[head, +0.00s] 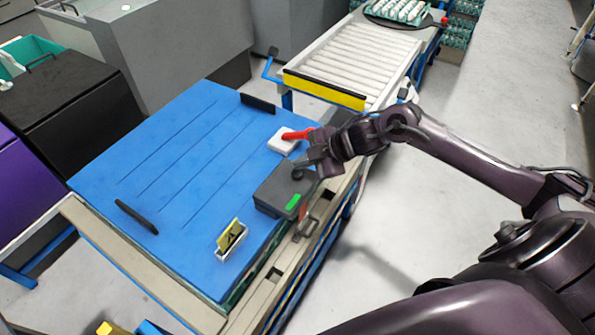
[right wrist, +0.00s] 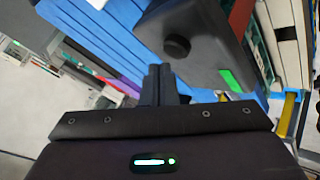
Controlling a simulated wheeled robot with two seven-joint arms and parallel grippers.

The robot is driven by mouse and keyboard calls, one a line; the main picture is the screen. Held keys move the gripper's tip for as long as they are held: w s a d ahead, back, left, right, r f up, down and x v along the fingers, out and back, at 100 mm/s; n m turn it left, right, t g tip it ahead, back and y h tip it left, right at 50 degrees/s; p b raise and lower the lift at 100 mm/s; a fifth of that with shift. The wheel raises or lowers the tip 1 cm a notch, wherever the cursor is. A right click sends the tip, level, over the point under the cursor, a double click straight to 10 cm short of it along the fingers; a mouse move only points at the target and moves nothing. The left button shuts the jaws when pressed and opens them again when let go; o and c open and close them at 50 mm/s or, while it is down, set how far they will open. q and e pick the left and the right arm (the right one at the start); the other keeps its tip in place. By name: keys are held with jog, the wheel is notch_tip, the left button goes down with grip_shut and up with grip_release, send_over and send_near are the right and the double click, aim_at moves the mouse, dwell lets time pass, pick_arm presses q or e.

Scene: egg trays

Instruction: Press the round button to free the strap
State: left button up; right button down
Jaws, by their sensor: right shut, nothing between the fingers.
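A dark grey box (head: 272,197) with a green label (head: 293,202) sits on the right edge of the blue top. Its round black button (right wrist: 177,47) stands up from the box (right wrist: 215,50) in the right wrist view. My right gripper (head: 316,160) is at the far right end of the box in the head view. In the right wrist view its fingers (right wrist: 158,75) are shut and empty, just short of the button, with no clear contact. A red strap (head: 298,134) leads from a white block toward my wrist; red also shows beside the box (right wrist: 240,15). My arm hides part of it.
The blue top (head: 150,180) is mostly clear, with two black handles (head: 136,216) (head: 258,103). A white block (head: 282,142) and a small yellow-and-white holder (head: 231,240) stand on it. A roller conveyor (head: 360,62) lies behind.

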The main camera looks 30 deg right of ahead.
aim_at(302, 173)
jog(key=shift+f, duration=0.4)
jog(key=shift+f+b, duration=0.45)
jog(key=shift+f, duration=0.15)
dwell(0.8)
jog(key=shift+r+p, duration=1)
notch_tip(302, 173, up, 5)
jog(key=p, duration=0.5)
jog(key=shift+r, duration=0.1)
